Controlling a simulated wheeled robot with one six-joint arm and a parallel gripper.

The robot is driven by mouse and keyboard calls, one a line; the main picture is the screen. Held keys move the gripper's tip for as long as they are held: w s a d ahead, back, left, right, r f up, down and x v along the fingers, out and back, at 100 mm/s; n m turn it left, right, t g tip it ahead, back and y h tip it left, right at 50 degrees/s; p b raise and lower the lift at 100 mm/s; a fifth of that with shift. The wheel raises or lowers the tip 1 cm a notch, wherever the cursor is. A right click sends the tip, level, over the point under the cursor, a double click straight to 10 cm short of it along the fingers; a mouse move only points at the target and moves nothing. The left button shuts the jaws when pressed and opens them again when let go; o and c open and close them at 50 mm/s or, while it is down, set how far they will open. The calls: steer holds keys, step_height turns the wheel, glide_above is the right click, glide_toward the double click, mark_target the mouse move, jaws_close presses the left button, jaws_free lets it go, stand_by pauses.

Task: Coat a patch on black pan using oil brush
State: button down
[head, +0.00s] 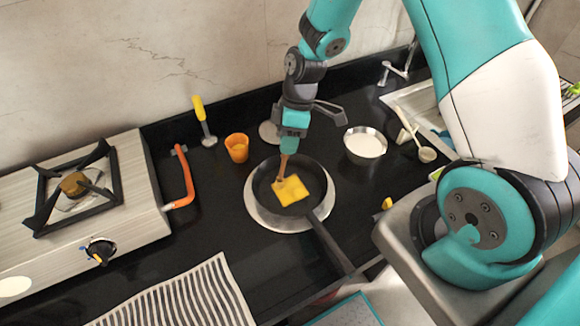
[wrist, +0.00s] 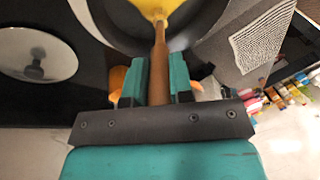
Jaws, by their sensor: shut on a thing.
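The black pan (head: 318,182) sits on a round silver plate (head: 255,216), its handle pointing to the lower right. My gripper (head: 288,146) is above the pan, shut on the wooden handle of the oil brush (head: 282,168). In the wrist view, the brown handle (wrist: 158,62) runs between the teal fingers of my gripper (wrist: 157,82). A yellow patch (head: 292,191) lies within the pan at the brush's lower end. It also shows in the wrist view (wrist: 172,12). Whether it is oil, the brush head or both, I cannot tell.
A stove (head: 50,235) is at the left, with an orange hose (head: 186,180) beside it. An orange cup (head: 237,148) and a yellow-handled tool (head: 201,116) stand behind the pan. A metal bowl (head: 365,146) is at its right. A striped cloth (head: 185,298) lies in front.

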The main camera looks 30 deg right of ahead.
steer(key=shift+r+p, duration=2.3)
steer(key=shift+r, duration=0.8)
steer(key=shift+f, duration=0.1)
steer(key=c, duration=1.8)
jaws_free()
jaws_close()
